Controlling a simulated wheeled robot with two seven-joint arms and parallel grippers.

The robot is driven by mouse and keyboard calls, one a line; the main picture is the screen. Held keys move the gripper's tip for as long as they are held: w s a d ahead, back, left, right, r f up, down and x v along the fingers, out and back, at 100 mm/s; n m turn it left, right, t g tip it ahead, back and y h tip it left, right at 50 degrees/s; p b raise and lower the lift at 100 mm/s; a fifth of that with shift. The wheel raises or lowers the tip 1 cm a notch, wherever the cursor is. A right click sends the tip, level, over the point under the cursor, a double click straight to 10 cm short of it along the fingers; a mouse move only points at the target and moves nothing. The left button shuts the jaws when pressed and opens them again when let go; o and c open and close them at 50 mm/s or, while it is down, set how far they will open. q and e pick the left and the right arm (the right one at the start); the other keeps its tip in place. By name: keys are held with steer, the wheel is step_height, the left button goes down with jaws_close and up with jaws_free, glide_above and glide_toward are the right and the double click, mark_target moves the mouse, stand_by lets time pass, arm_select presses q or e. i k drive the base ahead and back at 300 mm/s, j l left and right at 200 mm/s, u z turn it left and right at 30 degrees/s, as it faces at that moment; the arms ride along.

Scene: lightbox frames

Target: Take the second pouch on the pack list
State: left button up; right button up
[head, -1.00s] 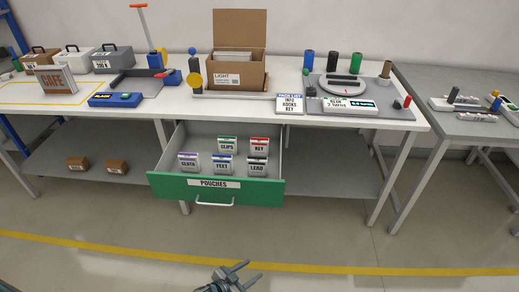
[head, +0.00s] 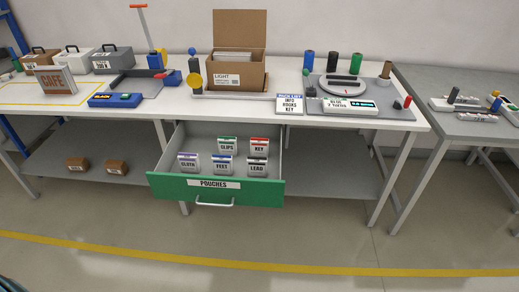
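The pack list card (head: 290,104) stands on the bench and seems to read INFO, HOOKS, KEY. The green-fronted drawer (head: 165,187) marked POUCHES is open below the bench. In its back row are a green-topped CLIPS pouch (head: 227,146) and a red-topped KEY pouch (head: 259,146). In its front row are the CLOTH pouch (head: 188,163), the FEET pouch (head: 222,165) and the black-topped LEAD pouch (head: 257,167). No pouch marked HOOKS shows in the drawer. Neither gripper is in view.
An open cardboard box (head: 237,72) marked LIGHT stands on the bench (head: 190,104) above the drawer. A round turntable device (head: 342,88) is right of it. Two small brown boxes (head: 77,164) sit on the lower shelf. The floor before the drawer is clear.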

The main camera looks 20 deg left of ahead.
mark_target(258, 147)
steer(key=i+l+u, duration=0.2)
steer(key=i, duration=0.2)
steer(key=i+u, duration=0.15)
steer(key=i, duration=0.25)
steer(key=i+l+u, duration=0.2)
steer(key=i, duration=0.2)
